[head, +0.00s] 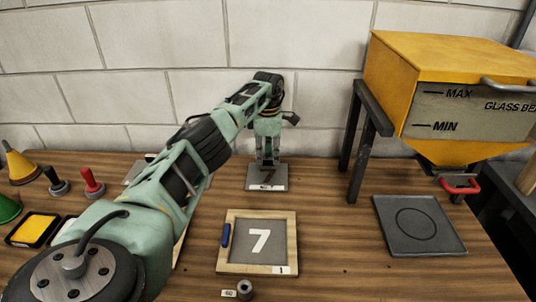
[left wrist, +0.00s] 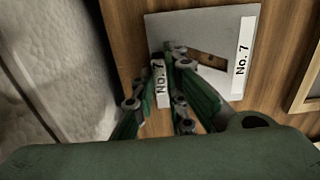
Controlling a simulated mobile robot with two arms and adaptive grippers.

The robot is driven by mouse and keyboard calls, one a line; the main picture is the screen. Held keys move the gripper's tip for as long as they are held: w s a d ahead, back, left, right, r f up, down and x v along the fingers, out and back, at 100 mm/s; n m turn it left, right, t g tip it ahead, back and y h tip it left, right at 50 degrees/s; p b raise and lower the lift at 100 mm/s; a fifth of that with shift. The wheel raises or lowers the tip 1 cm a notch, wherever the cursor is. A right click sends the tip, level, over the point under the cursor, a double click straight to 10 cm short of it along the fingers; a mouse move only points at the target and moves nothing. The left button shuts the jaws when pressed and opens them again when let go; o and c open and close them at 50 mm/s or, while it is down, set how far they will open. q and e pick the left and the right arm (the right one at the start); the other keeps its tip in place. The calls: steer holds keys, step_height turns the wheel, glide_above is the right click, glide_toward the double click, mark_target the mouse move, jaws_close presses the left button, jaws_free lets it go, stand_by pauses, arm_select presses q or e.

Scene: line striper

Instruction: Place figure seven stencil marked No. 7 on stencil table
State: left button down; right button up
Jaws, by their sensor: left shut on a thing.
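The figure seven stencil (head: 253,184) is a grey plate with a 7-shaped cut-out and a "No. 7" label along its near edge. It is at the back middle of the wooden table, below my left gripper (head: 267,163). In the left wrist view the stencil (left wrist: 215,28) shows wood through its cut-out. There my left gripper (left wrist: 171,58) is shut on an upright tab of it, which bears a second "No. 7" label. I cannot tell whether the plate touches the table. My right gripper is out of view.
A wood-framed grey board (head: 240,262) with a white 7 lies in front of the stencil. A dark tray (head: 385,213) with a circle lies right, below a yellow hopper (head: 435,55) on a dark stand (head: 366,125). Funnels, handled tools and a yellow pad (head: 34,229) crowd the left.

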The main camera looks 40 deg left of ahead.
arm_select(q)
steer(key=c, duration=2.2)
jaws_free()
steer(key=shift+f, duration=0.1)
steer(key=o, duration=0.4)
steer(key=shift+c, duration=0.2)
steer(key=shift+o, duration=0.4)
step_height(320, 180, up, 12)
steer(key=b, duration=0.1)
steer(key=shift+r, duration=0.2)
steer(key=shift+f, duration=0.1)
